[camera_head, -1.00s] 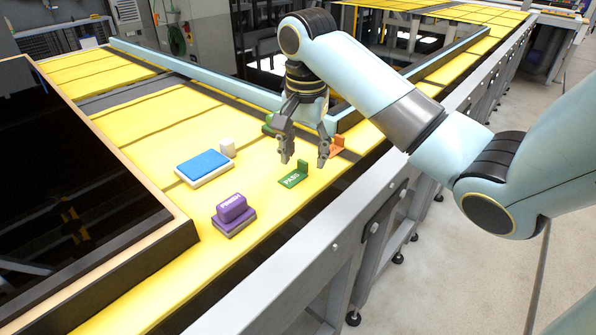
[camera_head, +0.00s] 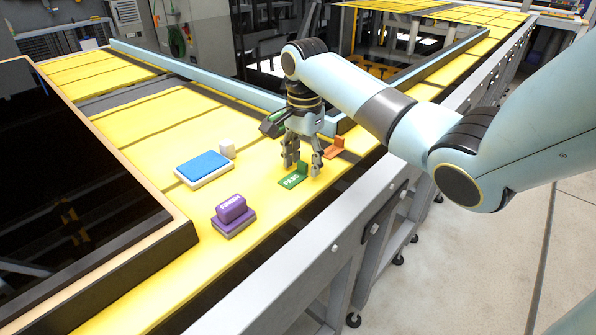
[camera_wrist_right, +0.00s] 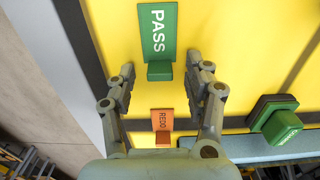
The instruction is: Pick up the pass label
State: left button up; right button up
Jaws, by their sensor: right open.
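The green pass label (camera_head: 292,181) lies on the yellow table top with its small upright tab at its far right end. It also shows in the right wrist view (camera_wrist_right: 158,32), with its tab (camera_wrist_right: 160,71) between and slightly beyond my fingertips. My right gripper (camera_head: 302,172) is open and points down at the tab end of the label. In the right wrist view the two fingers (camera_wrist_right: 161,75) stand apart on either side of the tab, with nothing held. My left gripper is not in view.
An orange label (camera_head: 335,148) reading REDO lies just behind the gripper. A green stamp (camera_wrist_right: 275,118) is beside it. A dark framed panel (camera_head: 70,200) fills the left side.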

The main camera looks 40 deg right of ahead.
jog(key=shift+f, duration=0.3)
jog(key=c, duration=0.8)
